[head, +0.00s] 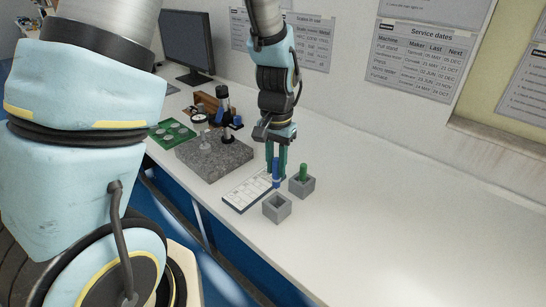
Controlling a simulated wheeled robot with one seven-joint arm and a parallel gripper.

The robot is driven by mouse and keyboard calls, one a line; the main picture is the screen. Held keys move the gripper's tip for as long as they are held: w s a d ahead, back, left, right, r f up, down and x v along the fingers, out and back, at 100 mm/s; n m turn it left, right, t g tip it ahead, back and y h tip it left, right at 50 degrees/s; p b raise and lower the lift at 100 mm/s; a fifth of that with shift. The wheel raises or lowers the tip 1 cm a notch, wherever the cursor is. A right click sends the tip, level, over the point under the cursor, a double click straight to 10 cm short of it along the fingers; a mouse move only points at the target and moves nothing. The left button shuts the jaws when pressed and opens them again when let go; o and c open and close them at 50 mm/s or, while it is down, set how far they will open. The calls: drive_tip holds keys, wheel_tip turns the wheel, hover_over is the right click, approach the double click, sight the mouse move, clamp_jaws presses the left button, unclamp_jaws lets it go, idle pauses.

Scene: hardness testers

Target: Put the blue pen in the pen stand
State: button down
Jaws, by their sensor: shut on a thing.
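The blue pen (276,174) is upright between the fingers of my gripper (277,169), which is shut on it and points down. The pen's lower end shows below the fingertips, over or beside the white printed card. A grey square pen stand (277,210) with an open, empty-looking top stands just in front of the pen, nearer the camera. A second grey stand (302,189) to the right holds a green pen (303,172) upright. I cannot tell how high the blue pen's lower end is above the table.
The white printed card (241,194) lies left of the stands. Behind it are a grey stone slab (214,160) with a dial gauge stand (223,105), a green tray (172,132) and a monitor (187,45). The white table (400,230) is clear to the right.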

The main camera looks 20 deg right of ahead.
sight(277, 186)
drive_tip(key=shift+d+f, duration=0.1)
drive_tip(key=shift+d, duration=0.1)
drive_tip(key=shift+f+b, duration=1.8)
drive_tip(key=shift+f, duration=0.15)
drive_tip(key=shift+a+f, duration=0.1)
drive_tip(key=shift+f, duration=0.2)
drive_tip(key=shift+f+b, duration=1.6)
drive_tip(key=shift+f, duration=0.55)
drive_tip(key=c, duration=0.6)
unclamp_jaws()
wheel_tip(277, 186, up, 11)
drive_tip(key=shift+f+b, duration=0.1)
drive_tip(key=shift+b, duration=0.55)
